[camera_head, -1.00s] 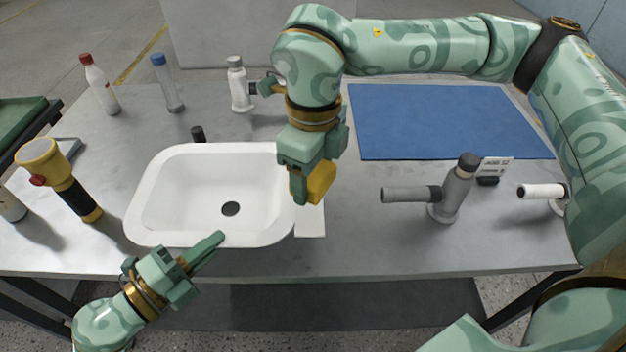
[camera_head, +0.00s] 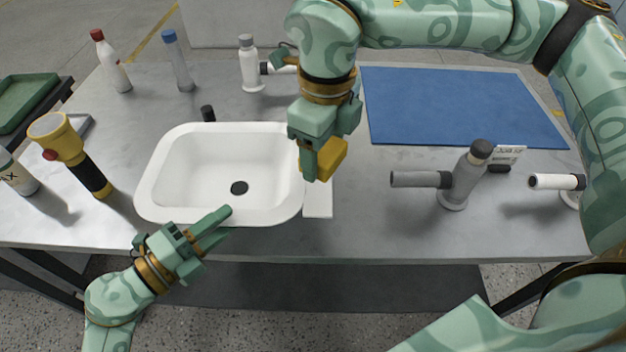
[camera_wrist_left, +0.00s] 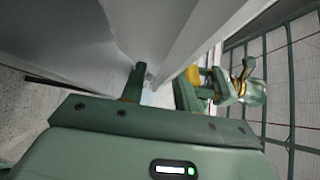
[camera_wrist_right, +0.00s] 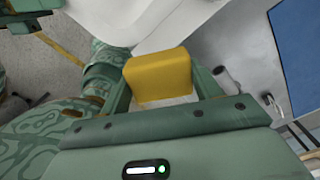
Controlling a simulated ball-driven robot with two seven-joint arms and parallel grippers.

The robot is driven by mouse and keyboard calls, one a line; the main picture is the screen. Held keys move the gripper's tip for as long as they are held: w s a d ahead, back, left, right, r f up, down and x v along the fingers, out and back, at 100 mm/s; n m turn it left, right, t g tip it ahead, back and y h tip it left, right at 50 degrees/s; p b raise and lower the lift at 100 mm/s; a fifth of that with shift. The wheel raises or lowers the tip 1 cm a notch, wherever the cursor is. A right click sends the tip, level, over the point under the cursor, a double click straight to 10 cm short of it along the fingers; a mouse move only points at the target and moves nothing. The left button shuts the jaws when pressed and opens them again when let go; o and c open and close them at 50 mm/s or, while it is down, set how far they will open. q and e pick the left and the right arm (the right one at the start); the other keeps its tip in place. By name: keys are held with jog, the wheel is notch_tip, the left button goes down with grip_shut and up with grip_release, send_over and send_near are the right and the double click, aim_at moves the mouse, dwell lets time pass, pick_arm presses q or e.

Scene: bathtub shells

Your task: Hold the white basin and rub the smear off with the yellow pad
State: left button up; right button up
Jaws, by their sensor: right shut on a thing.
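The white basin (camera_head: 165,203) sits on the grey table, with a dark round drain hole in its floor. I cannot make out a smear on it. My left gripper (camera_head: 218,228) is at the basin's near rim. Its fingers are apart, with the pale rim between or close to them in the left wrist view (camera_wrist_left: 160,90); I cannot tell whether they touch it. My right gripper (camera_head: 324,160) is shut on the yellow pad (camera_head: 333,154), just right of the basin and above the table. The pad also shows between the fingers in the right wrist view (camera_wrist_right: 158,76).
A white sheet (camera_head: 318,203) lies right of the basin. A blue mat (camera_head: 460,105) lies at back right. A grey bottle-like fixture (camera_head: 463,180) and a white cylinder (camera_head: 556,182) are at right.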

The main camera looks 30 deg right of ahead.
pick_arm(q)
jog(key=v, duration=1.2)
